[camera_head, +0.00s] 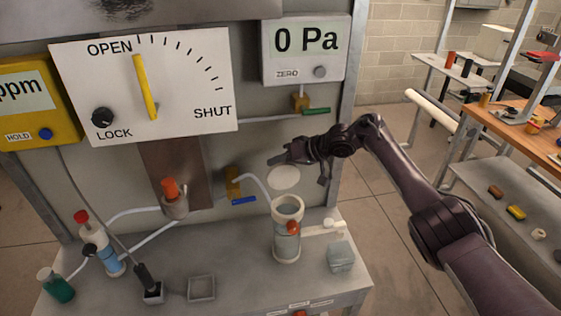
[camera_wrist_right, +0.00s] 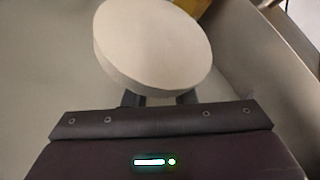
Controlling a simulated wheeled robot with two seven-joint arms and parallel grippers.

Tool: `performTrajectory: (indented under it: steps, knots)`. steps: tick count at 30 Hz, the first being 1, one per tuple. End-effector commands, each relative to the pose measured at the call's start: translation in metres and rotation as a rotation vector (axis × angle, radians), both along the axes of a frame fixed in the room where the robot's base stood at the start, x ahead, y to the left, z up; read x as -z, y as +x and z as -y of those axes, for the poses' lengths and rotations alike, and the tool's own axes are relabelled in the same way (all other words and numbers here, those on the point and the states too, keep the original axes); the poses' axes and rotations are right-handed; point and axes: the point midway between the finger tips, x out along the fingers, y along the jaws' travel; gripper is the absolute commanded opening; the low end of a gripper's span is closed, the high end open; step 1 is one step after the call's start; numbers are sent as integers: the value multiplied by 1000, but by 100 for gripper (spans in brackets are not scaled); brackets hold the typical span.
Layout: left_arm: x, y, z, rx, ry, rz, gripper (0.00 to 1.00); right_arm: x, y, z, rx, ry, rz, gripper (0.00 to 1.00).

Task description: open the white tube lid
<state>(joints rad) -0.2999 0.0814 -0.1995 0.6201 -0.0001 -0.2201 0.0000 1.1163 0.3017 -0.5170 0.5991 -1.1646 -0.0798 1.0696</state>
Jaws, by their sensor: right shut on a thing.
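The white tube lid (camera_head: 284,178) is a round disc. It is off the tube, in the air above the tube's open mouth. My right gripper (camera_head: 284,160) is shut on the lid and comes in from the right. In the right wrist view the lid (camera_wrist_right: 155,45) fills the upper middle, tilted, and the gripper's fingers (camera_wrist_right: 160,99) meet its near edge; their tips are hidden behind it. The clear tube (camera_head: 287,245) stands upright on the bench, with a white rim and an orange-red knob on its front. My left gripper is not in view.
The grey bench (camera_head: 235,255) carries a small clear box (camera_head: 341,257), a square tray (camera_head: 201,299) and bottles at the left. Behind stand a dial panel (camera_head: 185,90), a pressure display (camera_head: 305,50) and a blue-handled valve (camera_head: 243,200). A wooden table (camera_head: 546,142) is at the right.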

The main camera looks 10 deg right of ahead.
Motion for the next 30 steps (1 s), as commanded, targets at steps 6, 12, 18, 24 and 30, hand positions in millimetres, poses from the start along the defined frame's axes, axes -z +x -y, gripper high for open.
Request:
performTrajectory:
  steps: [6, 12, 18, 24, 30]
  knots:
    - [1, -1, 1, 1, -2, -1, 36, 14, -4, 2, 2, -14, -19, 43]
    - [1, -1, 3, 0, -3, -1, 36, 12, -3, 2, 1, -12, -17, 43]
    - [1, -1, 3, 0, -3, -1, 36, 13, -4, 2, 1, -14, -20, 43]
    - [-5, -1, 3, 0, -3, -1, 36, 4, -3, 8, 3, -14, -18, 43]
    - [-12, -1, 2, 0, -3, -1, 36, -8, -3, 19, 5, -12, -14, 43]
